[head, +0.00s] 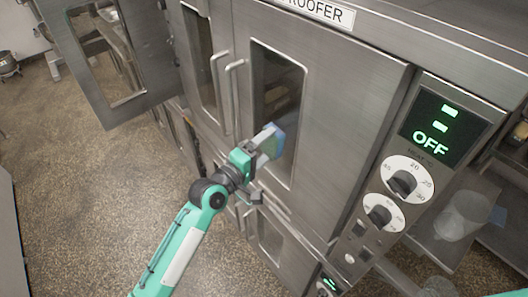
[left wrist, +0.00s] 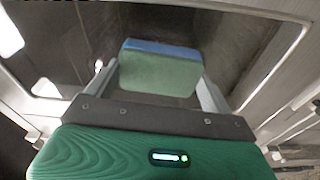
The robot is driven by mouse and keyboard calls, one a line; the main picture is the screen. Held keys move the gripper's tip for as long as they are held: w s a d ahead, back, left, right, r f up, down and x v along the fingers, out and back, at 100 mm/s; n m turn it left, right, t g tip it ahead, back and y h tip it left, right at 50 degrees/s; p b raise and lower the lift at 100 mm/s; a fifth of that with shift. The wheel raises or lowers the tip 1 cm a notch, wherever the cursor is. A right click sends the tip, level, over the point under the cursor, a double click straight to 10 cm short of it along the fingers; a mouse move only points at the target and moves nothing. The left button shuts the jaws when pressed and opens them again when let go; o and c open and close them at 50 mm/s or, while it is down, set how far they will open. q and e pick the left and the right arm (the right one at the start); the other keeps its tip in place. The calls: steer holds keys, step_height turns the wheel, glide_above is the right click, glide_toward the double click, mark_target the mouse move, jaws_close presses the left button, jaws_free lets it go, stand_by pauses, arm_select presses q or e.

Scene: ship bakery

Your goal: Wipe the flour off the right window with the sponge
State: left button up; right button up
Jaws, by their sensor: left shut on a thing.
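My left gripper (head: 266,144) is shut on the sponge (head: 278,144), in front of the lower part of the right window (head: 276,90) of the proofer. In the left wrist view the sponge (left wrist: 158,72) sits between the two fingers, its green side toward the camera and its blue side toward the dark glass (left wrist: 235,50). The sponge is at or very near the glass; I cannot tell if it touches. The glass looks dark with a faint greyish haze, and I cannot make out clear flour patches. My right gripper is not in view.
The proofer's left window (head: 198,60) and two vertical door handles (head: 228,95) are left of the right window. Another door (head: 92,95) stands open at far left. A control panel (head: 430,140) reading OFF, with knobs, is at right. Open floor (head: 90,200) lies left.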

mark_target(268, 155)
arm_select(q)
steer(key=shift+f+b, duration=1.95)
steer(key=shift+b, duration=0.25)
steer(key=shift+f+b, duration=2.3)
steer(key=shift+f, duration=0.95)
steer(key=shift+w+a+p+v, duration=0.1)
steer(key=shift+v, duration=0.85)
steer(key=shift+w+a+p+v, duration=0.15)
steer(key=shift+v, duration=0.85)
steer(key=shift+w+a+p+v, duration=0.1)
steer(key=shift+v, duration=0.85)
steer(key=shift+r, duration=0.1)
